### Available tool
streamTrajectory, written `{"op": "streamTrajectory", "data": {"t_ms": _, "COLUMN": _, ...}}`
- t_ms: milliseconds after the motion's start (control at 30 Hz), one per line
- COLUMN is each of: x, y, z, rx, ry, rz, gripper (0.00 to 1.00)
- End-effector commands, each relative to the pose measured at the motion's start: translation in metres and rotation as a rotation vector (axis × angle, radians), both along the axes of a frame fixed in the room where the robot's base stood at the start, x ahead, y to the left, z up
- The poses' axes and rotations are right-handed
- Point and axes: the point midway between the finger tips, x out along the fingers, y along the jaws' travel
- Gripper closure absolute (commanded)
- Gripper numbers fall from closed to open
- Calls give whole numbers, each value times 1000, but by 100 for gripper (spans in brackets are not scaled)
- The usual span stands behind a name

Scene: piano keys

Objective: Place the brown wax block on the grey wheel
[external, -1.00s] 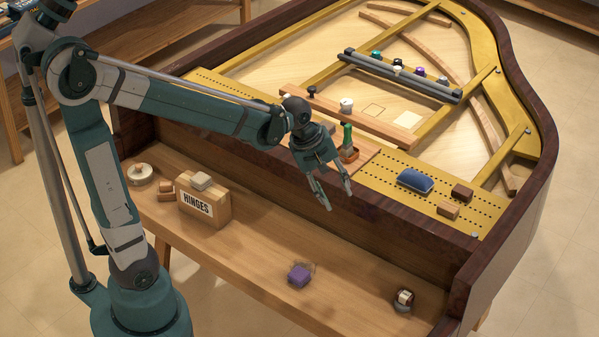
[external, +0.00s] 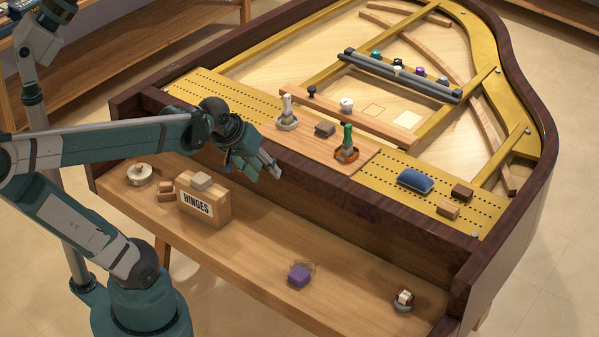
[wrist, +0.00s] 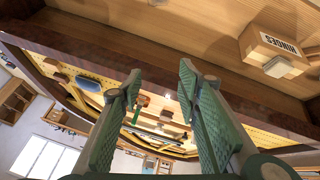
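Several blocks could be the brown wax block: a dark brown block (external: 462,192) and a lighter one (external: 448,210) on the gold plate at right, and a grey-brown block (external: 325,130) on the wooden board. I cannot tell which is wax. The grey wheel is not clear; a pale round disc with a knob (external: 140,175) lies at the shelf's left end, and a small round piece (external: 403,301) with a pale top at its right. My gripper (external: 274,172) hangs above the shelf's back, away from these. In the wrist view my gripper (wrist: 161,72) is open and empty.
The HINGES box (external: 204,206) carries a pale grey block (external: 202,181); small brown blocks (external: 166,191) lie beside it. A purple block (external: 300,274) is mid-shelf. A blue pad (external: 415,180) lies at right. Much of the shelf is clear.

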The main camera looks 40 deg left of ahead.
Motion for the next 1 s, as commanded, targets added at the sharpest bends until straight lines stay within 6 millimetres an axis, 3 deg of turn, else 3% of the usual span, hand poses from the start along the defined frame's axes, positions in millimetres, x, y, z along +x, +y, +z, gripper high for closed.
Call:
{"op": "streamTrajectory", "data": {"t_ms": 200, "x": -27, "y": 31, "z": 0, "rx": 115, "ry": -53, "rz": -101, "gripper": 66}}
{"op": "streamTrajectory", "data": {"t_ms": 400, "x": -43, "y": 49, "z": -1, "rx": 200, "ry": -85, "rz": -173, "gripper": 66}}
{"op": "streamTrajectory", "data": {"t_ms": 1000, "x": -50, "y": 57, "z": -1, "rx": 242, "ry": -98, "rz": -209, "gripper": 66}}
